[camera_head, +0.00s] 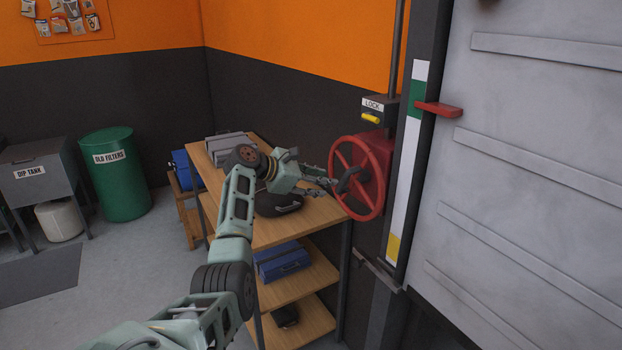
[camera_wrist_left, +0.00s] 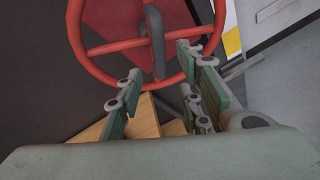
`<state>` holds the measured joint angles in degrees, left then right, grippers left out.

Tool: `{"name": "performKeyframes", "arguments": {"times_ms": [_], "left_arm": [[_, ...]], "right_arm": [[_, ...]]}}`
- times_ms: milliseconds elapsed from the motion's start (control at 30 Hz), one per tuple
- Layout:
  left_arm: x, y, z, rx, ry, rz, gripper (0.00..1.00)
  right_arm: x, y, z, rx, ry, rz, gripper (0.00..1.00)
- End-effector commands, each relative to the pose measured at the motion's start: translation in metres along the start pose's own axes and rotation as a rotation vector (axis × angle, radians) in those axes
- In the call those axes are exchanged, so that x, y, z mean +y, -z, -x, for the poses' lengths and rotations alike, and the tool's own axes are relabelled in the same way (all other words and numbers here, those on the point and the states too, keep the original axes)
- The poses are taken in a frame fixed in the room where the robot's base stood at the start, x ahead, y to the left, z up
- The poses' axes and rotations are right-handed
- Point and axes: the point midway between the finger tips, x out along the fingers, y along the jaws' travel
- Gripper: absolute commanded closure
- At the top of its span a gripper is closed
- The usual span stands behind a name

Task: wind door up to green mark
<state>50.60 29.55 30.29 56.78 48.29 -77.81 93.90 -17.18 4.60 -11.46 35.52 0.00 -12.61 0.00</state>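The red hand wheel (camera_head: 340,159) sits on a red gearbox at the wall, with a dark crank handle (camera_head: 347,181); wheel (camera_wrist_left: 91,66) and handle (camera_wrist_left: 155,38) also show in the left wrist view. My left gripper (camera_head: 325,184) is just left of the handle, fingers spread and empty (camera_wrist_left: 162,80). The grey door (camera_head: 540,150) carries a red pointer (camera_head: 440,109), which lies level with the green mark (camera_head: 415,98) on the white strip. A yellow mark (camera_head: 393,247) is at the strip's bottom. A yellow lever (camera_head: 370,118) sits under the LOCK label. My right gripper is out of view.
A wooden shelf unit (camera_head: 300,222) stands below my left arm, with a dark bag (camera_head: 275,204) and grey cases on top and a blue case (camera_head: 283,262) lower down. A green bin (camera_head: 115,178) and a dip tank (camera_head: 38,175) stand left. Floor between is clear.

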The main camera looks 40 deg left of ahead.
Motion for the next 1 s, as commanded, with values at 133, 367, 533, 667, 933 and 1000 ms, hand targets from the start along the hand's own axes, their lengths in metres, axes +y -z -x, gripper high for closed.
{"name": "performKeyframes", "arguments": {"times_ms": [133,367,533,667,933,1000], "left_arm": [[0.000,0.001,0.021,0.001,-0.001,-0.001,0.66],[-0.001,0.001,0.031,0.001,0.001,0.001,0.66],[-0.001,0.001,0.031,0.001,0.001,0.001,0.66],[-0.001,0.001,0.030,0.001,0.001,0.001,0.66],[-0.007,0.009,0.024,0.015,0.008,-0.009,0.66],[-0.019,0.025,0.011,0.047,0.022,-0.034,0.66]], "right_arm": [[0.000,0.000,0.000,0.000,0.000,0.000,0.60],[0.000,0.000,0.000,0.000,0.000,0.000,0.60],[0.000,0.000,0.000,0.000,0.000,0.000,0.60],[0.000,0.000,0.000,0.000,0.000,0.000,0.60],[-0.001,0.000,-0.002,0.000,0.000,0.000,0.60],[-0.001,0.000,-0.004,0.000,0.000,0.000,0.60]]}}
